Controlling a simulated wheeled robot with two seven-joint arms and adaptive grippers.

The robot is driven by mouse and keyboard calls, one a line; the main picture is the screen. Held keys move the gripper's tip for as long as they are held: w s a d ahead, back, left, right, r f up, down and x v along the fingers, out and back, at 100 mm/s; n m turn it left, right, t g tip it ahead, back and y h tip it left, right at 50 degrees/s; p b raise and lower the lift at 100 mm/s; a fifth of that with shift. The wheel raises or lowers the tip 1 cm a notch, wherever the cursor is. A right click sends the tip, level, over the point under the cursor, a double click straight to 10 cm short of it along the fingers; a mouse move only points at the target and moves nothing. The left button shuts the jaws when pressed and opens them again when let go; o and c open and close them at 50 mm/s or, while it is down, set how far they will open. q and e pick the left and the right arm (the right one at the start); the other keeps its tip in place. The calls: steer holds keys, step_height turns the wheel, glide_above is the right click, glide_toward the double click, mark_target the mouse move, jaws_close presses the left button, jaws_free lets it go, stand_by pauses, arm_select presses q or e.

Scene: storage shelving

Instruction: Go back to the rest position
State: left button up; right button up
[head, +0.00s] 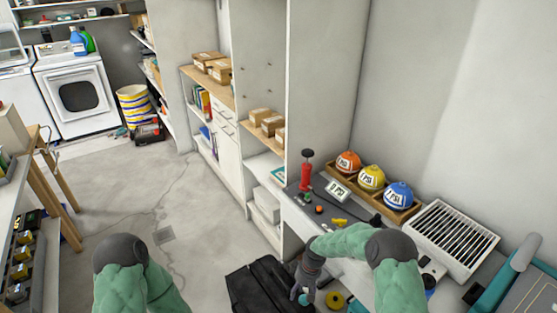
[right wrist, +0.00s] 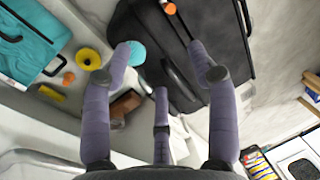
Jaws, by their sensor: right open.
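My right gripper (head: 304,290) hangs over the edge of the workbench, above a black case on the floor. Its purple-grey fingers (right wrist: 160,65) are spread and empty in the right wrist view. The green right arm (head: 345,242) reaches in from the bottom right, bent at the elbow. The green left arm (head: 130,285) shows at the bottom left, and its gripper is out of view. A light blue round item (right wrist: 136,54) shows beside one fingertip; I cannot tell whether they touch.
The black case (head: 262,286) lies beside the bench. A yellow ring (head: 335,300), orange, yellow and blue domes (head: 371,178) in a wooden rack, a red tool (head: 306,172) and a white vented box (head: 450,240) are on the bench. Open concrete floor (head: 200,215) lies to the left.

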steer(key=s+d+f+m+t+y+p, duration=0.1)
steer(key=s+m, duration=0.7)
steer(key=s, duration=1.9)
steer(key=shift+s+d+f+m+t+y+p, duration=0.15)
steer(key=shift+s+d+m+t+y+p, duration=0.2)
steer(key=shift+p, duration=0.4)
